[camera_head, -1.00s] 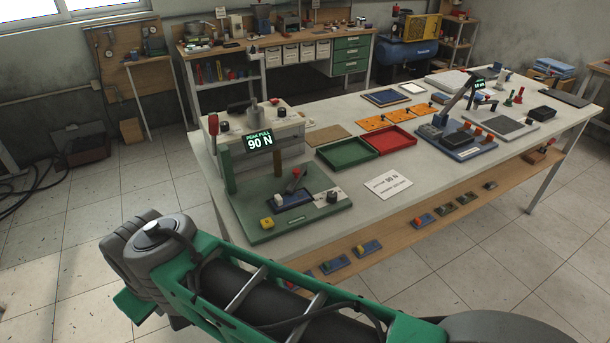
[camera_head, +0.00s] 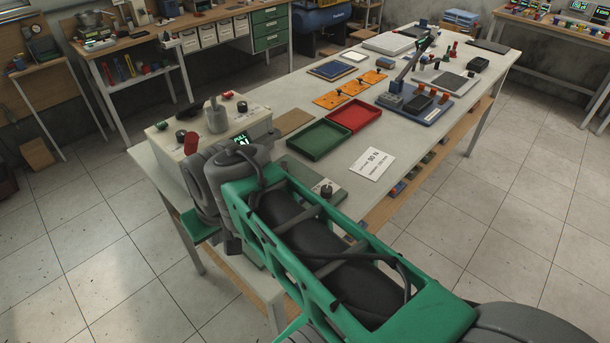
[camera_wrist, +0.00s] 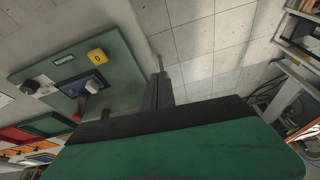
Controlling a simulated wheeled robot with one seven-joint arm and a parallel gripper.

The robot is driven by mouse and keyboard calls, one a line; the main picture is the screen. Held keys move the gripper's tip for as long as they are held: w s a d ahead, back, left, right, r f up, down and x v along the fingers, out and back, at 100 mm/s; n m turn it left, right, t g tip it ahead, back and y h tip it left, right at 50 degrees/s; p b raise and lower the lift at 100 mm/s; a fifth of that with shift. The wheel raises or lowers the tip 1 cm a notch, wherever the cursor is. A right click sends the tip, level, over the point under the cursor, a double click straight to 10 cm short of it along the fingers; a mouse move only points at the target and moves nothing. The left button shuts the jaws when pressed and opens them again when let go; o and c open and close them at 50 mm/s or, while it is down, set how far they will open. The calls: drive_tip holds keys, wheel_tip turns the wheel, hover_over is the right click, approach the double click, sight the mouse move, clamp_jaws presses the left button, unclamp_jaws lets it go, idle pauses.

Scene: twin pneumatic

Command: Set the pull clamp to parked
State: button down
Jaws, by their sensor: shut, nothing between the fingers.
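The pull-test fixture is a green board, seen in the wrist view (camera_wrist: 125,68) at upper left. It carries a yellow block (camera_wrist: 97,56) marked 0, a blue plate with a pale block (camera_wrist: 93,86), a red-tipped lever (camera_wrist: 77,114) and a black knob (camera_wrist: 31,87) on a white block. I cannot tell which part is the clamp or its setting. My gripper (camera_wrist: 160,68) is shut and empty, beside the board's edge in the wrist view. In the head view my arm hides most of the board; a corner with the knob (camera_head: 326,190) shows.
A pale instrument box (camera_head: 245,122) with a partly hidden display (camera_head: 242,140) stands behind my arm. Green (camera_head: 318,154) and red (camera_head: 377,116) trays, a 90 N card (camera_head: 371,163) and a blue-based device (camera_head: 440,108) lie on the bench.

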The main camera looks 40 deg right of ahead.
drive_tip(key=w+d+m, duration=0.3)
drive_tip(key=w+d, duration=0.1)
drive_tip(key=d, duration=0.6)
drive_tip(key=s+d+f+m+t+b, duration=0.1)
drive_tip(key=s+d+m+t, duration=0.15)
drive_tip(key=d, duration=0.85)
drive_tip(key=s+d+m+t+b, duration=0.1)
drive_tip(key=s+d+m, duration=0.15)
drive_tip(key=d, duration=0.85)
drive_tip(key=shift+n, duration=0.3)
drive_tip(key=x, duration=0.6)
drive_tip(key=a+x, duration=0.1)
drive_tip(key=x, duration=0.2)
drive_tip(key=shift+f+p, duration=0.35)
drive_tip(key=shift+f, duration=0.05)
drive_tip(key=w+a+p, duration=0.1)
drive_tip(key=w+a, duration=0.1)
drive_tip(key=shift+w+a, duration=0.3)
drive_tip(key=shift+w+f, duration=0.1)
drive_tip(key=shift+w, duration=0.1)
drive_tip(key=shift+a, duration=0.1)
